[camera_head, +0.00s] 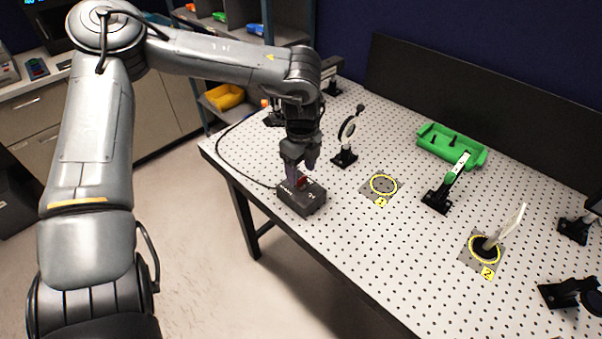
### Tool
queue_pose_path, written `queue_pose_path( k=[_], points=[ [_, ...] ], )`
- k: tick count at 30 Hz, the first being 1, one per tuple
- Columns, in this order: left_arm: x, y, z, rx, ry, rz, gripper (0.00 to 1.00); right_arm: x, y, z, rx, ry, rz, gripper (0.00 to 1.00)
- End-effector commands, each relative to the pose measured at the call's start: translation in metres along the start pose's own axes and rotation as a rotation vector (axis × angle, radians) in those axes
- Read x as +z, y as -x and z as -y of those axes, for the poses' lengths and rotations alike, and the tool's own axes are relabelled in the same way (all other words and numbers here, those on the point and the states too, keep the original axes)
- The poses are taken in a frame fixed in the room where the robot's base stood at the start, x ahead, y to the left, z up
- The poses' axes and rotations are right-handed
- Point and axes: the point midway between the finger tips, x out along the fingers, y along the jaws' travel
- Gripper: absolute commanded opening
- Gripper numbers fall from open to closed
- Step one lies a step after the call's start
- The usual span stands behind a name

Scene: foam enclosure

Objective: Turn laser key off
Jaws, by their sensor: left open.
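The laser control box (303,199) is a small dark box with white markings and a red part on its top. It sits at the left front edge of the perforated table, with a black cable running from it. My left gripper (299,177) points down right over the top of the box, its fingers on either side of the red part. The gripper is open. The key is small and mostly hidden by the fingers, so its position and any contact cannot be told. My right gripper is not in view.
The perforated optical table (345,235) carries a round mount (347,135), a green tray (452,145), a yellow ring marked 1 (383,185), and a tilted optic in ring 2 (505,228). A black panel (480,100) stands behind. Shelves with bins stand at the back left.

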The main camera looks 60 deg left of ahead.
Motion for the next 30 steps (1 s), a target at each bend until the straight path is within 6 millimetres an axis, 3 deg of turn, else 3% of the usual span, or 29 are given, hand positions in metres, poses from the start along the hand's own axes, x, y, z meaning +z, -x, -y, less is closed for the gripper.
queue_pose_path(
  k=[6, 12, 18, 30],
  points=[
    [0.0, 0.042, 0.001, -0.003, -0.001, 0.001, 0.6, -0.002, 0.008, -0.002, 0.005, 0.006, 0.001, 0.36],
    [0.0, 0.068, 0.001, -0.002, 0.001, 0.0, 0.6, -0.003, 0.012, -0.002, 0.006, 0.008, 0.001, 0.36],
    [0.0, 0.078, 0.0, 0.0, -0.001, 0.0, 0.6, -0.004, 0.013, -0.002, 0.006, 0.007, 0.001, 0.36],
    [0.0, 0.078, 0.0, 0.0, 0.0, 0.0, 0.6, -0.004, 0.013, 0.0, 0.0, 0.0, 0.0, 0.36]
  ],
)
